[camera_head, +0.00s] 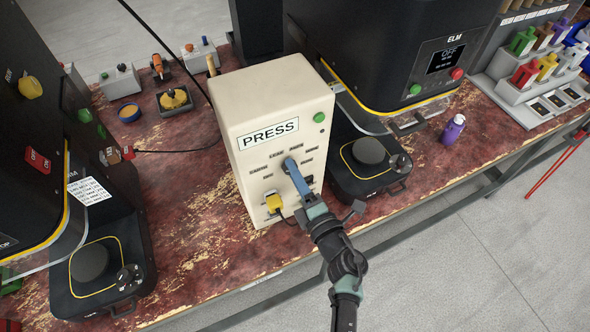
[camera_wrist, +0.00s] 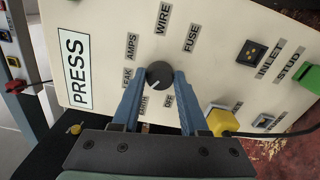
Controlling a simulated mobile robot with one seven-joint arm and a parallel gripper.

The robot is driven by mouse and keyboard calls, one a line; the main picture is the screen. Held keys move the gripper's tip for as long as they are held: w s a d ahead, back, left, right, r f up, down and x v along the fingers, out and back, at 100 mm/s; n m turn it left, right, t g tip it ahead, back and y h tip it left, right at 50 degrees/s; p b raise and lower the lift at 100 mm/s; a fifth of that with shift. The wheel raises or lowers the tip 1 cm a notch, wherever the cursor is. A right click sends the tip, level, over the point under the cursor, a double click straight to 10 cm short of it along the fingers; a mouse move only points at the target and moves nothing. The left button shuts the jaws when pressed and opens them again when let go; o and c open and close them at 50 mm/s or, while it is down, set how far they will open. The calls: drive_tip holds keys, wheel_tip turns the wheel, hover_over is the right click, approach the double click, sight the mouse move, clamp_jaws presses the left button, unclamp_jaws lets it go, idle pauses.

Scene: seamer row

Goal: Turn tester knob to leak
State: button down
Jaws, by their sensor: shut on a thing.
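The tester is a cream box (camera_head: 262,92) with a PRESS label, standing on the worn red bench. Its dark round knob (camera_wrist: 159,75) shows in the wrist view, ringed by labels LEAK (camera_wrist: 127,78), AMPS, WIRE, FUSE, OFF and EARTH. My gripper (camera_wrist: 161,78) is shut on the knob, one blue finger on each side. A small pale mark shows on the knob, but I cannot tell which label it points to. In the head view my gripper (camera_head: 290,164) reaches the tester's front face and hides the knob.
A yellow plug (camera_head: 273,202) with a black cable sits low on the tester face, close to my gripper. A dark ELM machine with a round pad (camera_head: 369,151) stands right of the tester. A purple bottle (camera_head: 453,130) stands further right.

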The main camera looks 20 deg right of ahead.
drive_tip(key=m+p, duration=0.2)
drive_tip(key=m, duration=0.4)
drive_tip(key=shift+m, duration=0.3)
drive_tip(key=shift+f, duration=0.1)
idle(0.3)
drive_tip(key=shift+c, duration=2.2)
unclamp_jaws()
drive_tip(key=shift+s, duration=0.2)
drive_tip(key=s+b, duration=0.1)
drive_tip(key=s, duration=1.1)
drive_tip(key=shift+s+d, duration=0.2)
drive_tip(key=shift+s, duration=0.15)
